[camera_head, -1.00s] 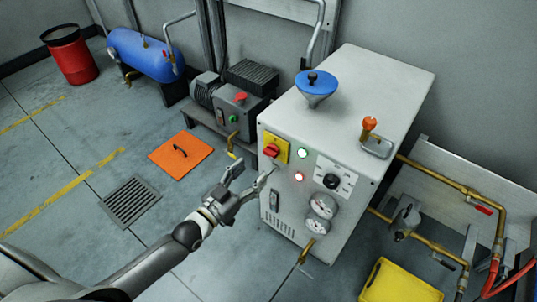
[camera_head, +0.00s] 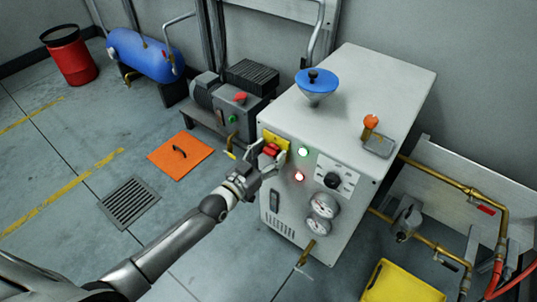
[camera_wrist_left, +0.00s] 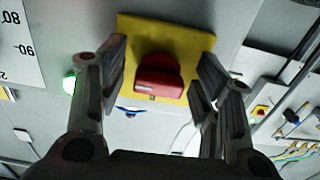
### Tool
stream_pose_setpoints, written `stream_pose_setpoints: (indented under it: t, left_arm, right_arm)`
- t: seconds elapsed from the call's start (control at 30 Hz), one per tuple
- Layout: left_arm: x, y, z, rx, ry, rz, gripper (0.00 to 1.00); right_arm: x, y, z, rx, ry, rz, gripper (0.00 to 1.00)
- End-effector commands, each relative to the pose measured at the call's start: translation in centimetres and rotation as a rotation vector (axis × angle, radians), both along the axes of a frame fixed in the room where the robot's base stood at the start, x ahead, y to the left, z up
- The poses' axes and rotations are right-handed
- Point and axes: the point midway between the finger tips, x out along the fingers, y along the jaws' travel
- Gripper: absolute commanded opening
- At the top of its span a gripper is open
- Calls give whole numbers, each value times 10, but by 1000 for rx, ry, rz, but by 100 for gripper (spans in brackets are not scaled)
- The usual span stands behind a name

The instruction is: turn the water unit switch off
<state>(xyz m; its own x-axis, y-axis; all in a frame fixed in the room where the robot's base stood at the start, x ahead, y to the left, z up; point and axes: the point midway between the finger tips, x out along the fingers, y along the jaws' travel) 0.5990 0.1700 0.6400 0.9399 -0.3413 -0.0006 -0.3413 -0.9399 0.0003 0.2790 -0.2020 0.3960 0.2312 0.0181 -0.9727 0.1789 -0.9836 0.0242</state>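The water unit is a white cabinet (camera_head: 345,105) in the middle of the head view. Its red rotary switch (camera_head: 270,150) sits on a yellow plate (camera_head: 281,142) at the upper left of the front panel. In the left wrist view the red switch (camera_wrist_left: 158,78) lies between my fingers, on the yellow plate (camera_wrist_left: 190,52). My left gripper (camera_head: 268,158) is open at the switch, one finger on each side (camera_wrist_left: 160,85). I cannot tell whether the fingers touch it. The gripper partly hides the switch in the head view. My right gripper is not in view.
On the panel are a green lamp (camera_head: 303,153), a red lamp (camera_head: 299,177), a black dial (camera_head: 332,181) and two gauges (camera_head: 320,205). A blue funnel (camera_head: 316,85) stands on top. Brass pipes (camera_head: 440,181) run at the right, with a yellow bin (camera_head: 400,284) below.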

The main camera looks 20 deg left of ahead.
Motion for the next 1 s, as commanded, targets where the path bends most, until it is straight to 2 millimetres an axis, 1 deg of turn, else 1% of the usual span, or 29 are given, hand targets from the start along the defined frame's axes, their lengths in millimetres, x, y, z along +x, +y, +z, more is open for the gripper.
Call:
stream_pose_setpoints:
  t: [0.03,0.3,0.37,0.67,0.87,1.0]
  left_arm:
    - [0,0,0,0,0,0,54]
    - [0,0,0,0,0,0,19]
    - [0,0,0,0,0,0,13]
    - [0,0,0,-40,15,0,13]
    - [-1,-1,1,-144,52,0,13]
    - [-1,-1,1,-253,92,-1,13]
  right_arm:
    - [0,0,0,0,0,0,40]
    - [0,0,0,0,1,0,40]
    - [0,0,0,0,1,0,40]
    - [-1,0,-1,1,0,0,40]
    - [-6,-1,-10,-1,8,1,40]
    - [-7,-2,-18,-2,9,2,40]
